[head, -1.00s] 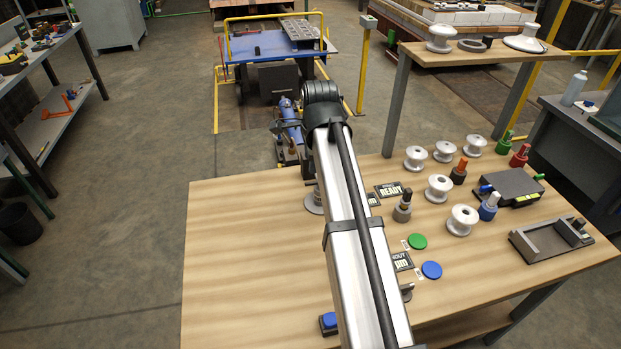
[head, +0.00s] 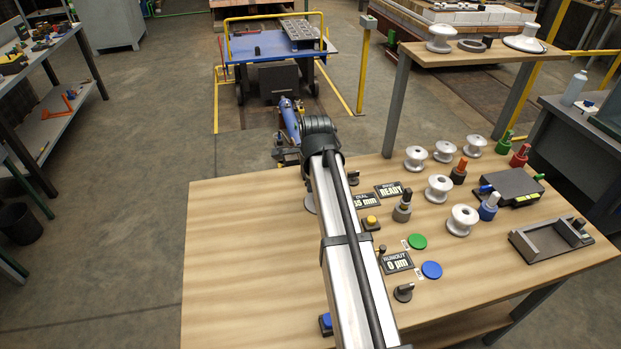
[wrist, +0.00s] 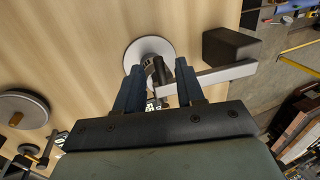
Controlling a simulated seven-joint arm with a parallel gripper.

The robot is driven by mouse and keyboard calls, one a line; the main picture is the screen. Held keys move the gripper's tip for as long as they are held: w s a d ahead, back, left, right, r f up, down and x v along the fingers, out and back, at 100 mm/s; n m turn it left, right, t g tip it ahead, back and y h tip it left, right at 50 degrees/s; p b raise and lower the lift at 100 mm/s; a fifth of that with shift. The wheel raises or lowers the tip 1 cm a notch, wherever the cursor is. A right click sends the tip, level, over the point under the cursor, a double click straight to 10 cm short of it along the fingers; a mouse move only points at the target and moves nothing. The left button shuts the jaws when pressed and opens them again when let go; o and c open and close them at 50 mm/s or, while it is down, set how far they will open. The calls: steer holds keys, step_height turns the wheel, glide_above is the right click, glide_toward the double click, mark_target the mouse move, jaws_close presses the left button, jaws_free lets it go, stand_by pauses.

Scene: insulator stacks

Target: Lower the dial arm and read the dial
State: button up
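In the wrist view, the two dark blue fingers of my gripper (wrist: 158,90) stand apart. A pale flat bar (wrist: 220,76), apparently the dial arm, runs from between them to a dark block (wrist: 230,47) at the right. A dark upright part (wrist: 161,76) lies between the fingers; I cannot tell whether either touches it. A round metal disc (wrist: 147,48) lies beyond. In the head view my arm covers the gripper and dial arm. The dial display (head: 367,202) is partly covered and ends in "5 mm". The runout display (head: 397,262) appears to read 0 µm.
A display reading "READY" (head: 389,190) lies on the workbench (head: 240,260). Nearby are a yellow button (head: 371,222), a green disc (head: 416,241), a blue disc (head: 431,270) and several white insulators (head: 439,187). A grey fixture (head: 550,239) stands at the right. The bench's left side is clear.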

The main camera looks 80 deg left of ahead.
steer(key=shift+c, duration=0.2)
jaws_close()
stand_by(0.4)
